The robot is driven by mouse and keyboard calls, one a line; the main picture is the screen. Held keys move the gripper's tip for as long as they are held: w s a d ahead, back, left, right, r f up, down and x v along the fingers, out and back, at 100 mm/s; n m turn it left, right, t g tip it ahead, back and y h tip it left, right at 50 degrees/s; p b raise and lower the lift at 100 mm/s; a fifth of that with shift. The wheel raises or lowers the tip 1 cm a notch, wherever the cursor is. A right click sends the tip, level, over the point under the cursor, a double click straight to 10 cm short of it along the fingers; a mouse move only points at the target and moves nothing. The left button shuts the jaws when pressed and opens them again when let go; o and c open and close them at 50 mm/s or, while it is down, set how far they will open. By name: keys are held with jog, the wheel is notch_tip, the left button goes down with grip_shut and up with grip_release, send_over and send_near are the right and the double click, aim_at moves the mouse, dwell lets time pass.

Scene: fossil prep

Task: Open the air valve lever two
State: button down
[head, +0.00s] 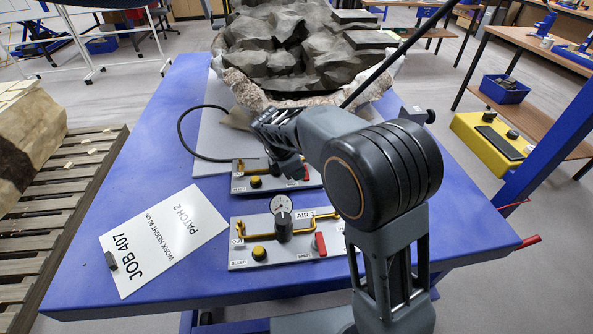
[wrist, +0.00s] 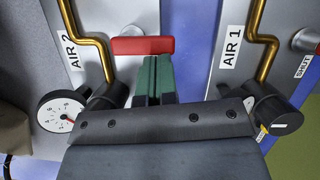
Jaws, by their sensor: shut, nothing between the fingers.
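The AIR 2 panel (wrist: 95,20) is a grey plate with a brass pipe, a gauge and a red lever (wrist: 143,45) on a grey stem. In the head view it is the farther panel (head: 240,183), partly hidden by my arm, with a bit of its red lever (head: 306,172) showing. My gripper (wrist: 154,62) has green fingers, shut and empty. Their tips are right beside the red lever, near its right part in the wrist view; I cannot tell whether they touch. In the head view the fingers are hard to make out.
A JOB 407 card (head: 160,245) lies on the blue table (head: 110,200). A large grey fossil block (head: 290,50) stands behind the panels.

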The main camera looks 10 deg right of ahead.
jog(key=shift+s+d+n, duration=0.1)
jog(key=shift+d+n, duration=0.05)
jog(key=shift+n, duration=0.25)
jog(key=n+p, duration=0.1)
jog(key=d+n+t+p, duration=0.1)
jog(key=n+p, duration=0.1)
jog(key=n, duration=0.1)
jog(key=shift+s+d+r+t+y, duration=0.15)
jog(key=shift+s+d+t+y, duration=0.15)
jog(key=shift+t+y, duration=0.1)
jog(key=n+p, duration=0.1)
jog(key=d+n+p, duration=0.1)
jog(key=p, duration=0.1)
jog(key=n+t+y+p, duration=0.1)
jog(key=n+p, duration=0.1)
jog(key=shift+d+r, duration=0.1)
jog(key=shift+d, duration=0.2)
jog(key=n+p, duration=0.1)
jog(key=p, duration=0.1)
jog(key=d+n+y+p, duration=0.1)
jog(key=n+p, duration=0.1)
jog(key=shift+w+t, duration=0.2)
jog(key=shift+t, duration=0.2)
jog(key=shift+w+d+p, duration=0.15)
jog(key=shift+d+p, duration=0.05)
jog(key=shift+p, duration=0.3)
jog(key=shift+w+d+f+p, duration=0.3)
jog(key=shift+w+d+p, duration=0.15)
jog(key=shift+p, duration=0.75)
jog(key=shift+s, duration=0.15)
